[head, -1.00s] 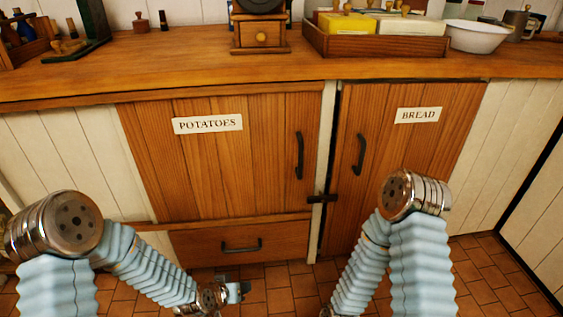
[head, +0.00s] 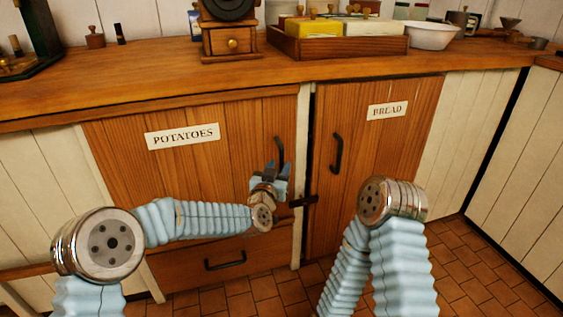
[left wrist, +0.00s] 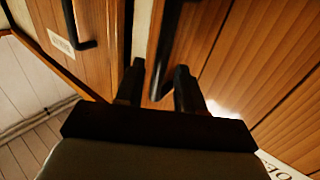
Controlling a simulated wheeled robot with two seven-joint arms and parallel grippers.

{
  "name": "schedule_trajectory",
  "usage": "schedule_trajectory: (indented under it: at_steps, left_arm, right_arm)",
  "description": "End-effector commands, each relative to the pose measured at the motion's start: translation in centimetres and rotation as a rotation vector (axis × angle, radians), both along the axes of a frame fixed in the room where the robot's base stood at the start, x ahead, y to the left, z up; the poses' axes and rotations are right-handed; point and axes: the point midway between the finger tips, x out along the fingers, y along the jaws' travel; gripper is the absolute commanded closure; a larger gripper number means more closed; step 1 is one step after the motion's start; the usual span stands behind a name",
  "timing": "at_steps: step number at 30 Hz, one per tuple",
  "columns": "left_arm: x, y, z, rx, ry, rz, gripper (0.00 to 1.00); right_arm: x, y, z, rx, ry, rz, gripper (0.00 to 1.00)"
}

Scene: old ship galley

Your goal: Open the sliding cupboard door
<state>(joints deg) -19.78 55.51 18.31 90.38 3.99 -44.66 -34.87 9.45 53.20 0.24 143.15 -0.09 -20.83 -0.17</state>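The wooden door labelled POTATOES (head: 130,172) is closed and has a dark vertical handle (head: 278,150) near its right edge. The door labelled BREAD (head: 375,150), also closed, stands to its right with its own handle (head: 337,153). My left gripper (head: 275,168) is in front of the POTATOES handle, at its lower part. In the left wrist view the POTATOES handle (left wrist: 168,45) runs between the two open fingers (left wrist: 157,80), with gaps beside it; contact cannot be told. My right arm shows at right, but its gripper is out of view.
A dark latch (head: 304,201) sits at the post between the doors. A drawer (head: 195,265) is below the POTATOES door. The counter (head: 180,85) above carries a grinder (head: 230,40), a wooden tray (head: 335,47) and a white bowl (head: 432,36). Tiled floor is free at right.

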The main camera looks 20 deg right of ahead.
Motion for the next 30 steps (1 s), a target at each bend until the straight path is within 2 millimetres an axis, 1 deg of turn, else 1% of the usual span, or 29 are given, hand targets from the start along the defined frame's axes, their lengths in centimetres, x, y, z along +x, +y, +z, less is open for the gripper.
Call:
schedule_trajectory:
  at_steps: [1, 3, 6, 11, 17, 24, 25, 30]
  left_arm:
    - [0.7, -0.5, 0.0, 0.000, 0.001, 0.000, 0.62]
    - [1.4, -1.0, 0.0, -0.001, 0.002, -0.001, 0.62]
    - [2.2, -1.4, 0.0, -0.001, 0.001, 0.000, 0.62]
    - [2.6, -1.6, 0.0, 0.001, 0.001, 0.000, 0.62]
    - [2.6, -1.6, -0.1, 0.000, 0.001, 0.000, 0.62]
    - [2.6, -1.6, -0.1, 0.000, 0.002, 0.000, 0.98]
    - [2.6, -1.6, -0.1, 0.000, 0.002, 0.000, 1.00]
    - [2.6, -1.6, -0.1, 0.000, 0.002, 0.000, 1.00]
  right_arm:
    - [0.0, 0.1, 0.2, 0.001, 0.001, 0.000, 0.57]
    - [0.0, 0.1, 0.3, 0.001, 0.000, 0.001, 0.57]
    - [-0.1, 0.1, 0.3, 0.002, 0.001, 0.002, 0.57]
    - [-0.1, 0.1, 0.4, 0.002, 0.001, 0.003, 0.57]
    - [-0.1, 0.2, 0.3, 0.002, 0.001, 0.003, 0.57]
    - [-0.1, 0.2, 0.3, 0.002, 0.001, 0.003, 0.57]
    - [-0.1, 0.2, 0.3, 0.002, 0.001, 0.003, 0.57]
    - [-0.1, 0.1, 0.4, 0.002, 0.001, 0.003, 0.57]
